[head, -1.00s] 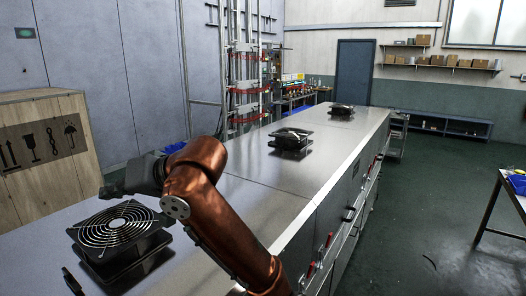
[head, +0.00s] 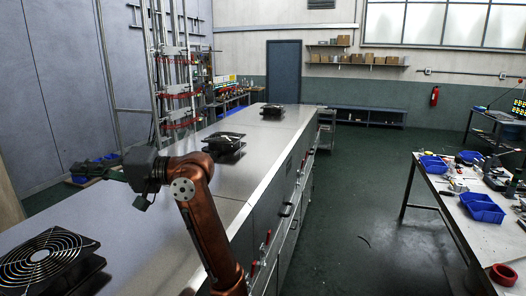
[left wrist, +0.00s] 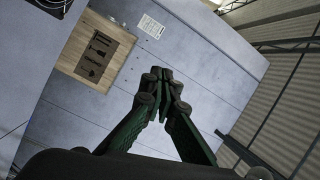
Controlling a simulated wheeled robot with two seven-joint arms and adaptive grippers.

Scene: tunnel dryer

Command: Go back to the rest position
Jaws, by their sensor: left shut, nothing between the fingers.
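My left gripper (head: 90,170) is at the left of the head view, raised above the long steel-topped bench (head: 240,185) and pointing left. In the left wrist view its fingers (left wrist: 164,80) meet at the tips with nothing between them. A black fan with a wire guard (head: 45,262) lies on the bench at the lower left, nearer than the gripper and apart from it. My right gripper is in neither view.
Two more fans, one mid-bench (head: 224,143) and one at the far end (head: 272,112), lie on the bench. A worktable with blue bins (head: 482,208) stands at the right. A wooden crate (left wrist: 92,50) shows in the left wrist view.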

